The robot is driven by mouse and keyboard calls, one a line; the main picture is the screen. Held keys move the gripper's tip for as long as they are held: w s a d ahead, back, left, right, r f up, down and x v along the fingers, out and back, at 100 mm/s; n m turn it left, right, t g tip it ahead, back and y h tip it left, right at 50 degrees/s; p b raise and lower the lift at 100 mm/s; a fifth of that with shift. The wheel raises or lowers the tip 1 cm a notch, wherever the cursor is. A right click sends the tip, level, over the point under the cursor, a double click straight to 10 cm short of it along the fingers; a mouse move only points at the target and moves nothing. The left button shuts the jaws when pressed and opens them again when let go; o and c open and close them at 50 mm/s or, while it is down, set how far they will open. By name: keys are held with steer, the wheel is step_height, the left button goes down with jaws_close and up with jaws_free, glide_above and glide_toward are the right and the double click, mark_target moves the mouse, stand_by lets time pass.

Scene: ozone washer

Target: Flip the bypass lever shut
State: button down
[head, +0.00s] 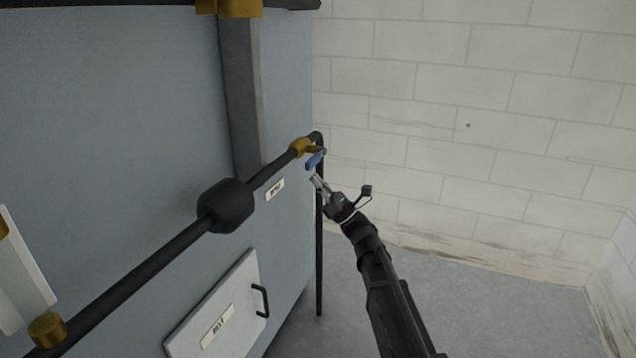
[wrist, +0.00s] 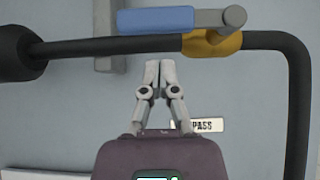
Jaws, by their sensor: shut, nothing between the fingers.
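The bypass lever has a blue handle (wrist: 156,20) on a grey stem (wrist: 220,19). It is joined to a brass valve body (wrist: 212,42) on a black pipe. In the wrist view the handle points left, roughly along the pipe. In the head view the blue handle (head: 315,160) is small, beside the brass valve (head: 302,147) near the pipe's bend. My gripper (wrist: 153,64) is shut and empty, its fingertips just below the handle in the wrist view. My gripper (head: 316,179) also shows close to the handle in the head view. I cannot tell whether it touches the handle.
The black pipe (head: 160,258) crosses the blue-grey cabinet, with a thick black fitting (head: 226,205) on it. A bypass label (wrist: 198,125) is partly hidden by my gripper. A white belt panel (head: 217,312) sits lower. Open floor (head: 490,310) lies right.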

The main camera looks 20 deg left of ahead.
mark_target(315, 158)
steer(key=shift+r+p, duration=0.75)
steer(key=shift+r, duration=0.25)
steer(key=shift+d+r+m+t, duration=0.15)
steer(key=shift+d+m+t, duration=0.1)
steer(key=shift+m+t, duration=0.2)
